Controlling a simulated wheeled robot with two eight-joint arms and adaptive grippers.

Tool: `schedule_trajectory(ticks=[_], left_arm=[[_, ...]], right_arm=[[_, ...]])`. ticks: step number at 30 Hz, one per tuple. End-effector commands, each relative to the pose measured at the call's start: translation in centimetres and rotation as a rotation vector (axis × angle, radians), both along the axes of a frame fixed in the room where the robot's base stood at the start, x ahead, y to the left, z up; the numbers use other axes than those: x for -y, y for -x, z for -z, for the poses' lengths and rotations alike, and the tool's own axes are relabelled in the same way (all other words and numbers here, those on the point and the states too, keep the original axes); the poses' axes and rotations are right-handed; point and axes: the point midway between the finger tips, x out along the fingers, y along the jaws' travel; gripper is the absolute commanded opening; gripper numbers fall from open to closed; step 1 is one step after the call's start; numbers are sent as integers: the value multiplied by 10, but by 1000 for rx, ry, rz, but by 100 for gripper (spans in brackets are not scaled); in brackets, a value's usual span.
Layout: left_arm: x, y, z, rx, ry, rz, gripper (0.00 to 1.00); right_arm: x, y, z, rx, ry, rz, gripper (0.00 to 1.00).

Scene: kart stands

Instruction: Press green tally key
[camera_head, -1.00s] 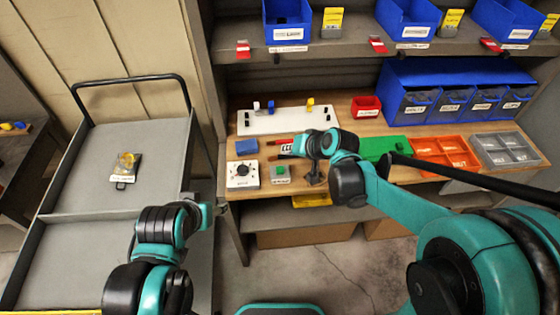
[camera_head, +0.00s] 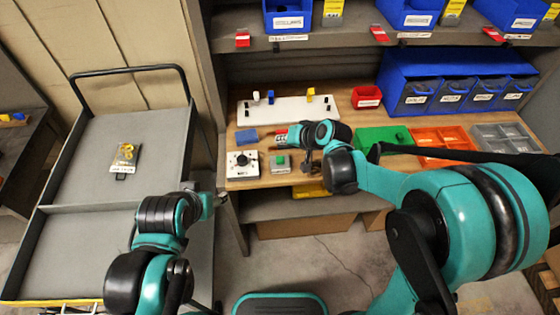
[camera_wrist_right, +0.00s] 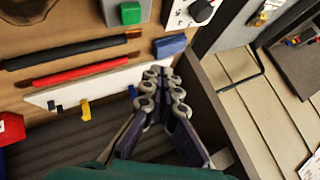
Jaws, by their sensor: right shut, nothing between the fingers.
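The green tally key (camera_head: 280,159) is a small green block on a grey-white base, on the wooden bench beside the white dial box (camera_head: 243,165). In the right wrist view the green key (camera_wrist_right: 130,12) shows at the top edge. My right gripper (camera_head: 308,170) is just right of the key in the head view, apart from it, and partly hidden by its own wrist. In the wrist view the right gripper (camera_wrist_right: 160,74) is shut and empty. My left gripper (camera_head: 217,200) is near the cart's right side, too small to read.
A blue block (camera_head: 246,136), red and black rods (camera_wrist_right: 80,72) and a white panel (camera_head: 290,112) lie close by. A green case (camera_head: 380,138) and orange tray (camera_head: 440,140) stand to the right. A shelf with blue bins (camera_head: 410,12) hangs above. A grey cart (camera_head: 85,175) stands left.

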Motion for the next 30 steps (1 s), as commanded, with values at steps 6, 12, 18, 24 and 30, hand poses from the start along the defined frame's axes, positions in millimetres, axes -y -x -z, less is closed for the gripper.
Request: schedule_trajectory(ticks=[6, 12, 18, 24, 30], left_arm=[[0, 0, 30, 0, 0, 0, 56], [0, 0, 50, 0, 0, 0, 56], [0, 0, 54, 0, 0, 0, 56], [0, 0, 53, 0, 0, 0, 56], [0, 0, 53, 0, 0, 0, 56]], right_arm=[[0, 0, 37, 0, 0, 0, 0], [0, 0, 61, 0, 0, 0, 0], [0, 0, 67, 0, 0, 0, 0], [0, 0, 66, 0, 0, 0, 0], [0, 0, 66, 0, 0, 0, 0]])
